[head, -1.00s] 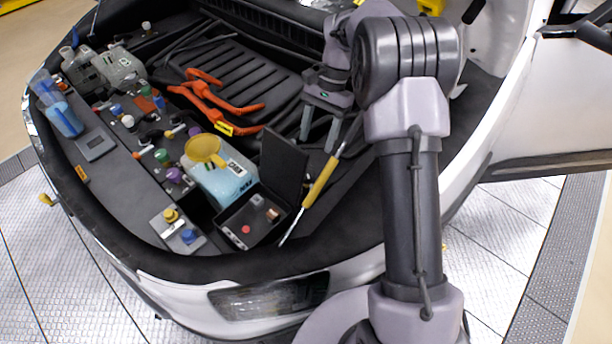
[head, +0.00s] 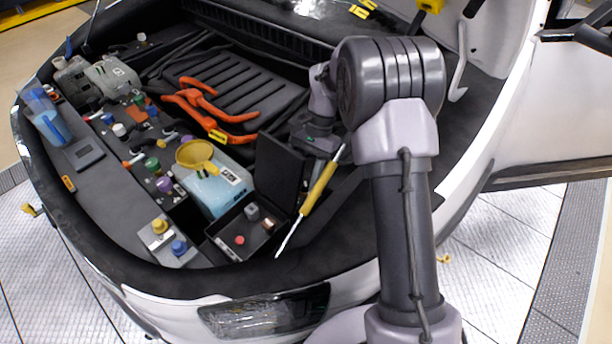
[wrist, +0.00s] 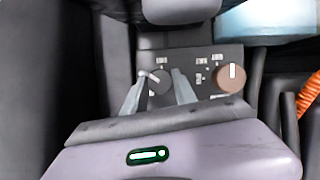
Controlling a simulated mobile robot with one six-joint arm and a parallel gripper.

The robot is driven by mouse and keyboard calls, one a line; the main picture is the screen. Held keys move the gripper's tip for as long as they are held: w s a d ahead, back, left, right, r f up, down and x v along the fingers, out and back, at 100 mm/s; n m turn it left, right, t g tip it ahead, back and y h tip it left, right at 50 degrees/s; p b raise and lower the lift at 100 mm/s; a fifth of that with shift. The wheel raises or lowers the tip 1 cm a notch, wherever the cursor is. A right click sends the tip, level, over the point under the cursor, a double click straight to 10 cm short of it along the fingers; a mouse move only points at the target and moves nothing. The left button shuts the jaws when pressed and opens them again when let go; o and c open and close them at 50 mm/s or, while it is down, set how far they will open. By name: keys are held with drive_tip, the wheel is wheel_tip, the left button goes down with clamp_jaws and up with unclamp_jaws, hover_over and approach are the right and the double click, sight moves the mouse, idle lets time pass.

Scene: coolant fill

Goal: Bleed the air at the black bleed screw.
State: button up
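In the wrist view, a small dark panel (wrist: 205,94) carries a black knob-like screw (wrist: 159,84) with a pale pointer mark and, to its right, a copper-brown one (wrist: 230,80). The two fingers of my gripper (wrist: 160,78) are apart, one on each side of the black screw. I cannot tell whether they touch it. In the head view my gripper (head: 313,143) points down in the engine bay, behind a raised black box lid (head: 281,172).
A blue coolant tank with a yellow funnel (head: 196,153) stands left of the lid. An open black box (head: 222,246) sits in front. A yellow-handled screwdriver (head: 318,187) lies close by my gripper. Orange cables (head: 190,105) run behind. The bay's right side has free room.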

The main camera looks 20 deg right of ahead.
clamp_jaws()
drive_tip(key=shift+r+p, duration=0.1)
drive_tip(key=shift+p, duration=0.25)
drive_tip(key=n+p, duration=0.1)
drive_tip(key=p, duration=0.2)
drive_tip(key=shift+r+n+g, duration=0.2)
drive_tip(key=shift+n+g, duration=0.1)
drive_tip(key=shift+n, duration=0.1)
drive_tip(key=n+h+p, duration=0.1)
drive_tip(key=n+p, duration=0.1)
drive_tip(key=p, duration=0.1)
drive_tip(key=shift+a, duration=0.1)
drive_tip(key=shift+w+f+n+g+h+p, duration=0.1)
drive_tip(key=shift+n+g+h+p, duration=0.1)
drive_tip(key=shift+n+p, duration=0.3)
drive_tip(key=shift+f+n+g+h+p, duration=0.1)
drive_tip(key=shift+n+h+p, duration=0.1)
drive_tip(key=shift+n+p, duration=0.3)
drive_tip(key=shift+f, duration=0.1)
